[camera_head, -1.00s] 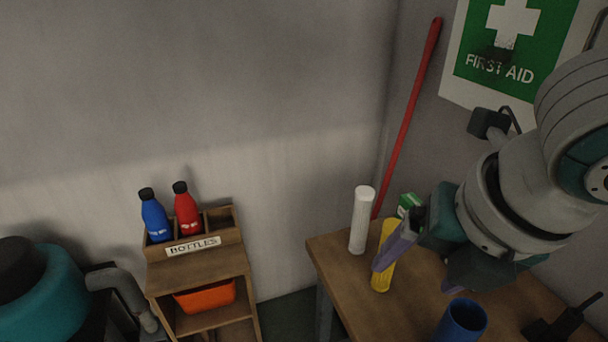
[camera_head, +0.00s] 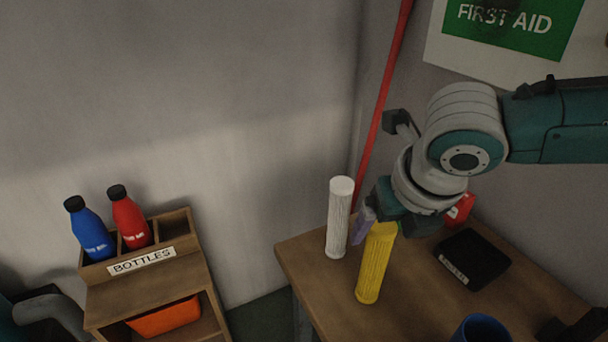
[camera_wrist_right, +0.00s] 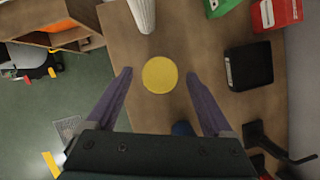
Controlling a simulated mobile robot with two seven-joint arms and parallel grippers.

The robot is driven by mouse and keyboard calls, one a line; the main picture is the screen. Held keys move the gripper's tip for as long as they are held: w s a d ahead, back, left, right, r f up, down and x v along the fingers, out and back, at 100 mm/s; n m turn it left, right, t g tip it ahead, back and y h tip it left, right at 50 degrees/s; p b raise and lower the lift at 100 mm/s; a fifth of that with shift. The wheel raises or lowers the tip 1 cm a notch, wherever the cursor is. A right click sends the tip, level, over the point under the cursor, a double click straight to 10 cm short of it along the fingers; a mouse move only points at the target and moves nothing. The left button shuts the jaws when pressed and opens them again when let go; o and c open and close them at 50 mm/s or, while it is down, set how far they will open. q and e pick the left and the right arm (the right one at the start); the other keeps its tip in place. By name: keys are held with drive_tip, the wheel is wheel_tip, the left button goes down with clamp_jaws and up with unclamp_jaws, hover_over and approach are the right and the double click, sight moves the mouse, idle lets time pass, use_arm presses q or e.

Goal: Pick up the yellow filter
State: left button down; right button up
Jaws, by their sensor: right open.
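The yellow filter (camera_head: 374,268) stands upright on the wooden table, a tall ribbed cylinder. Its round yellow top (camera_wrist_right: 160,75) shows in the right wrist view. My right gripper (camera_head: 378,218) is at the filter's upper end in the head view. In the wrist view its two purple fingers are spread wide, one on each side of the filter top and a little short of it, with gaps on both sides. The right gripper (camera_wrist_right: 160,76) holds nothing. My left gripper is not in view.
A white filter (camera_head: 339,218) stands close to the left of the yellow one. A black box (camera_head: 480,258) and a blue cup (camera_head: 482,330) are on the table (camera_head: 300,258). A bottle rack (camera_head: 165,238) with blue and red bottles stands apart at left.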

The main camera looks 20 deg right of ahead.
drive_tip(key=shift+x, duration=0.9)
clamp_jaws()
